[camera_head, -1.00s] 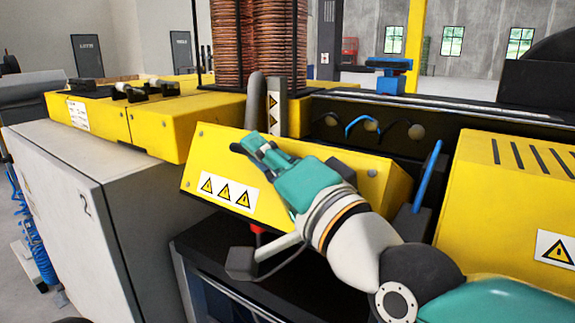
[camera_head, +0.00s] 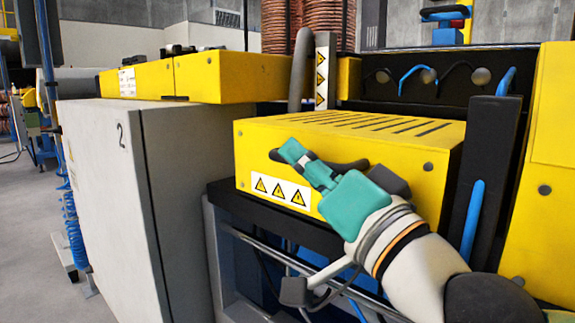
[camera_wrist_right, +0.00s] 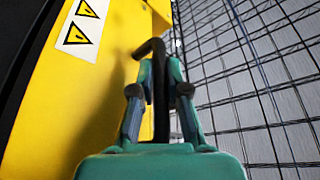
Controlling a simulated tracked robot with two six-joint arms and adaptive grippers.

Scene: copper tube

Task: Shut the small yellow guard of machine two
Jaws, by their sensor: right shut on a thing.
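The small yellow guard (camera_head: 385,150) stands beside the grey cabinet (camera_head: 95,200) marked 2. Its slotted top shows nearly level and its front face, with a three-triangle warning label (camera_head: 281,190), is upright. Its lower front edge is down close to the dark ledge (camera_head: 270,220); whether it touches is hard to tell. My right gripper (camera_head: 288,152) is shut on the guard's black handle (camera_head: 345,165). In the right wrist view, the handle (camera_wrist_right: 159,110) runs between the two fingers of my right gripper (camera_wrist_right: 158,75), beside the yellow face (camera_wrist_right: 110,85). My left gripper is out of view.
Another yellow cover (camera_head: 555,130) stands at the right. Long yellow boxes (camera_head: 230,75) lie on the grey cabinet. A grey post with warning signs (camera_head: 321,70) rises behind the guard. Open floor (camera_head: 40,230) shows at the left.

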